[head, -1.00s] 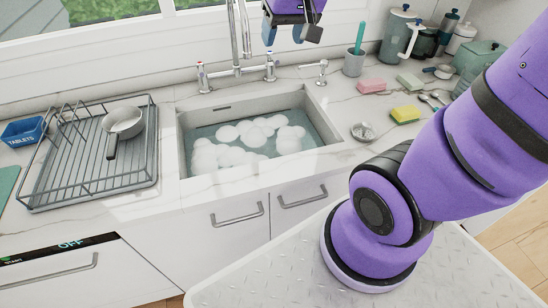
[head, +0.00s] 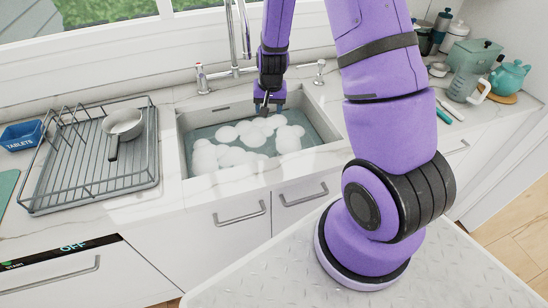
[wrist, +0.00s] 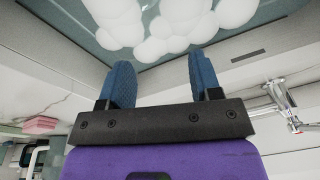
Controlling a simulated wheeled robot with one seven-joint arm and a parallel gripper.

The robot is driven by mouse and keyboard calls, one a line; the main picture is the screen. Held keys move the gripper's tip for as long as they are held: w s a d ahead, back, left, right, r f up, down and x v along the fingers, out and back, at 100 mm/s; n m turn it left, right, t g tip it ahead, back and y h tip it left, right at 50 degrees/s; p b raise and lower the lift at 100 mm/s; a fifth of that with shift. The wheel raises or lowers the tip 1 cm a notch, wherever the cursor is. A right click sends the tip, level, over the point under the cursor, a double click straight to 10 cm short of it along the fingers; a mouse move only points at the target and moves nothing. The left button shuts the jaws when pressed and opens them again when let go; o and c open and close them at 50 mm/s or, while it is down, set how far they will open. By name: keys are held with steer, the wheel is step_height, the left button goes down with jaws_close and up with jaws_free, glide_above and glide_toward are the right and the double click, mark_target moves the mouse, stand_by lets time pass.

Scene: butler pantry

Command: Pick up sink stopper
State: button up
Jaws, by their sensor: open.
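No sink stopper shows clearly in either view now. A second ago the head view had a small round metal piece on the counter right of the sink, which looks like a stopper. My arm now covers that spot. My gripper (head: 267,106) is over the back of the sink (head: 183,150), above white suds (head: 238,134). In the wrist view its two blue fingers (wrist: 159,62) are apart with nothing between them, pointing toward the suds. The sink floor under the suds is hidden.
A faucet (head: 240,40) stands behind the sink, close to my arm. A wire dish rack (head: 60,165) with a pan (head: 122,122) is at left. A jug (head: 464,86) and teapot (head: 509,75) stand at right. A pink sponge (wrist: 41,124) shows in the wrist view.

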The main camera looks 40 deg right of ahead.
steer(key=m+g, duration=0.1)
glide_above(276, 150)
steer(key=f, duration=1)
steer(key=a+f, duration=0.1)
steer(key=f, duration=0.4)
steer(key=shift+s+f, duration=0.3)
steer(key=shift+f, duration=0.1)
steer(key=shift+w+d+f, duration=0.1)
steer(key=shift+d+f, duration=0.05)
steer(key=shift+f, duration=0.85)
steer(key=shift+w+d+f, duration=0.1)
steer(key=shift+d+f, duration=0.05)
steer(key=shift+f, duration=0.9)
steer(key=shift+d+f, duration=0.15)
steer(key=shift+f, duration=0.85)
steer(key=c, duration=1)
